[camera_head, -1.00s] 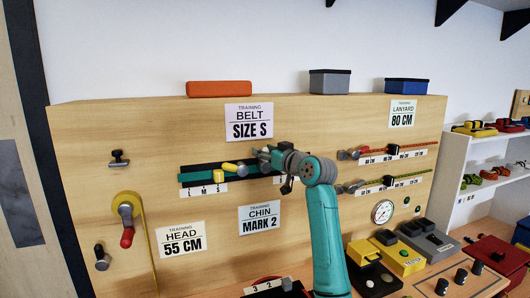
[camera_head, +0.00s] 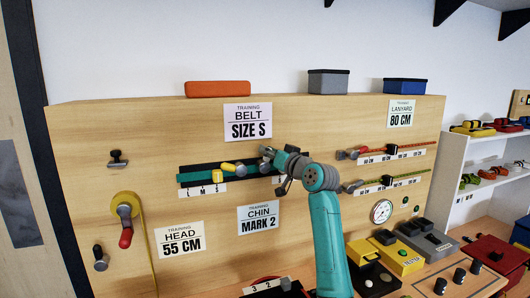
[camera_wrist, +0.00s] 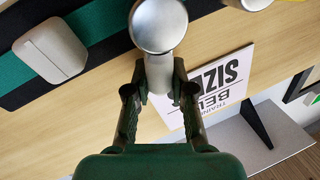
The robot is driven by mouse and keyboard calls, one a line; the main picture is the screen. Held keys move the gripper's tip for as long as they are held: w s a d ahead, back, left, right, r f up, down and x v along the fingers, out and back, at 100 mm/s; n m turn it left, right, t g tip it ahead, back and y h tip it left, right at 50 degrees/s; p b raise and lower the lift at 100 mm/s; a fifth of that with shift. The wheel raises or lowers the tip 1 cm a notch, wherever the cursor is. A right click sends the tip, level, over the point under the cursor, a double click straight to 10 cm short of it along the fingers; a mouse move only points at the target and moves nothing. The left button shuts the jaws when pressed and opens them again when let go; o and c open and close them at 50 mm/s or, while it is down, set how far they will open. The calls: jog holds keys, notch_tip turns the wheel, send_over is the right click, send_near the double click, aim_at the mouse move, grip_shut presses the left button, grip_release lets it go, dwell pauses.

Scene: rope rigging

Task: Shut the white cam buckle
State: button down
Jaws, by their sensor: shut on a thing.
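In the wrist view my gripper (camera_wrist: 159,78) is shut on the stem of a pale silver-white lever (camera_wrist: 158,25) with a round knob. It appears to be the white cam buckle's lever, though the buckle body under it is hidden. A white rounded block (camera_wrist: 50,47) sits on the dark green strap to the left of the gripper. In the head view my gripper (camera_head: 268,154) is at the belt strap (camera_head: 200,179), right of a yellow-ended lever (camera_head: 232,167). The held lever is too small there to make out clearly.
The belt sign (camera_head: 248,122) is on the board above the strap, and the chin sign (camera_head: 258,218) is below it. Two cord rows with scales (camera_head: 398,152) lie to the right. A yellow reel with a red handle (camera_head: 126,236) is at left.

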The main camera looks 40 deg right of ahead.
jog(key=shift+d+f+m, duration=0.1)
jog(key=shift+d+m, duration=0.2)
jog(key=shift+m, duration=0.3)
jog(key=c, duration=1)
grip_release()
jog(key=shift+s, duration=0.1)
jog(key=s, duration=0.8)
jog(key=s+f, duration=0.1)
jog(key=s, duration=0.3)
jog(key=shift+a+f, duration=0.1)
jog(key=shift+a, duration=0.15)
